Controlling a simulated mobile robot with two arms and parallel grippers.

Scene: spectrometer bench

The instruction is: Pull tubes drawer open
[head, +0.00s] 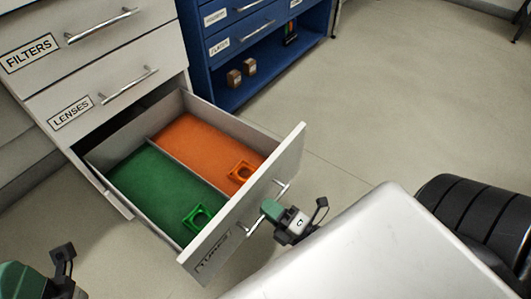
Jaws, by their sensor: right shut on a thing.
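The tubes drawer (290,158) is the lowest drawer of the light grey cabinet. It is pulled well out, and its front label (213,252) is dark and seen at a slant. Its handle (282,187) is a silver bar on the front. My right gripper (269,211) is shut on this handle, hiding the bar's middle. Inside, a divider separates a green-floored compartment (150,190) from an orange-floored one (200,140). A green square holder (198,217) and an orange one (241,172) lie in them. Part of my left gripper (66,272) shows at bottom left; its fingers cannot be made out.
Above are the closed LENSES drawer (110,80) and FILTERS drawer (85,30). A blue cabinet (262,60) stands behind, with small brown blocks (235,78) on its lower shelf. Open floor (400,110) lies to the right.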

